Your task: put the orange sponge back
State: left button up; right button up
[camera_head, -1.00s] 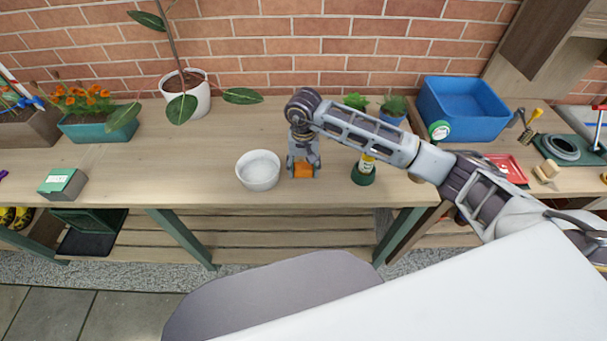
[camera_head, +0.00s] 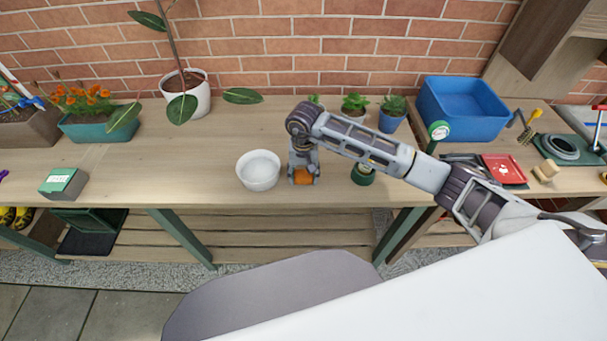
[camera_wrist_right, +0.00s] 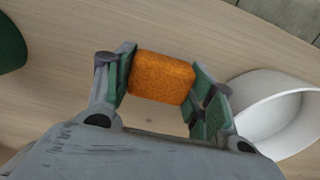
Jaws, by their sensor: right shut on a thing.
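The orange sponge (camera_head: 304,176) is between the fingers of my right gripper (camera_head: 303,178), low over the front part of the wooden bench, just right of the white bowl (camera_head: 258,172). In the right wrist view the sponge (camera_wrist_right: 162,77) fills the space between the two green finger pads of the gripper (camera_wrist_right: 160,88), which is shut on it. Whether the sponge touches the bench top is hard to tell. My left gripper is not in view.
The white bowl (camera_wrist_right: 275,112) is close beside the gripper. A green-based bottle (camera_head: 363,174) stands to the right, partly behind my arm. Small potted plants (camera_head: 355,104) and a blue bin (camera_head: 463,108) are farther back. The bench left of the bowl is largely clear.

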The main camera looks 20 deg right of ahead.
aim_at(303, 174)
jog(key=shift+f, duration=0.15)
jog(key=o, duration=1)
jog(key=shift+r, duration=0.2)
notch_tip(303, 174, up, 12)
jog(key=shift+f+b, duration=0.1)
jog(key=shift+b, duration=0.2)
dwell(0.7)
